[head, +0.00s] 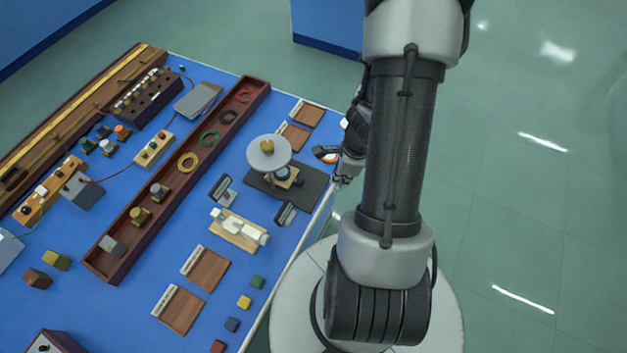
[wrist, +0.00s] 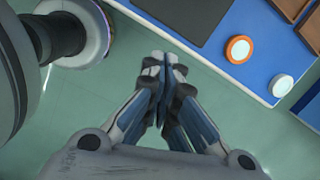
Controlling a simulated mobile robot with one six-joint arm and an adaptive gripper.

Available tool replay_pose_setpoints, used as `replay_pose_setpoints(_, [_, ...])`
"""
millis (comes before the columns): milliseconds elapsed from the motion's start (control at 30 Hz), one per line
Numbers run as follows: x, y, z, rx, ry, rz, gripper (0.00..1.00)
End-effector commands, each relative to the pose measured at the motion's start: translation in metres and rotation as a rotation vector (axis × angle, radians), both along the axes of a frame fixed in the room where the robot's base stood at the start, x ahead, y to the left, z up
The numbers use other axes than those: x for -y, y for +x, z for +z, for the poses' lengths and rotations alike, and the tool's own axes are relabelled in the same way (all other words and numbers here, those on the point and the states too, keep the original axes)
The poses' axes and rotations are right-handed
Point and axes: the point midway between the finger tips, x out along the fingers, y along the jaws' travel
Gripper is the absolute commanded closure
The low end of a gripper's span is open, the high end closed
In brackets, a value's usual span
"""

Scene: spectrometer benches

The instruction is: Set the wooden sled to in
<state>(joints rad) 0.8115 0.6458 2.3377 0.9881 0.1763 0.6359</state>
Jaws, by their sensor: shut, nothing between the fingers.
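I cannot tell for certain which thing is the wooden sled. A long wooden rail piece (head: 75,108) with a brass-coloured strip lies along the table's far left edge. My gripper (head: 340,176) is by the table's right edge, partly hidden by my arm in the head view. In the wrist view my gripper (wrist: 165,68) is shut and empty, with its fingers together over the green floor just off the table's edge. It touches none of these wooden pieces.
An orange-ringed white disc (wrist: 239,49) and a white disc (wrist: 281,86) sit near the table edge. A round-topped stand (head: 268,155) is on a dark mat (head: 310,187). A long wooden trough (head: 180,185) crosses the table. Floor at right is clear.

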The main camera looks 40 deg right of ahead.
Motion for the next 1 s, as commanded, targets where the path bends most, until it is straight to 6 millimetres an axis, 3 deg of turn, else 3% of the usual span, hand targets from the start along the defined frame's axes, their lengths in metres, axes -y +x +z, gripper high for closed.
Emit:
replay_pose_setpoints(133, [-0.006, 0.011, 0.003, 0.035, 0.068, -0.221, 1.00])
replay_pose_setpoints(367, [-0.008, 0.018, -0.004, 0.054, 0.099, -0.322, 1.00])
replay_pose_setpoints(900, [-0.018, 0.040, -0.103, 0.051, 0.097, -0.319, 1.00])
replay_pose_setpoints(1000, [-0.025, 0.058, -0.092, 0.054, 0.095, -0.313, 1.00])
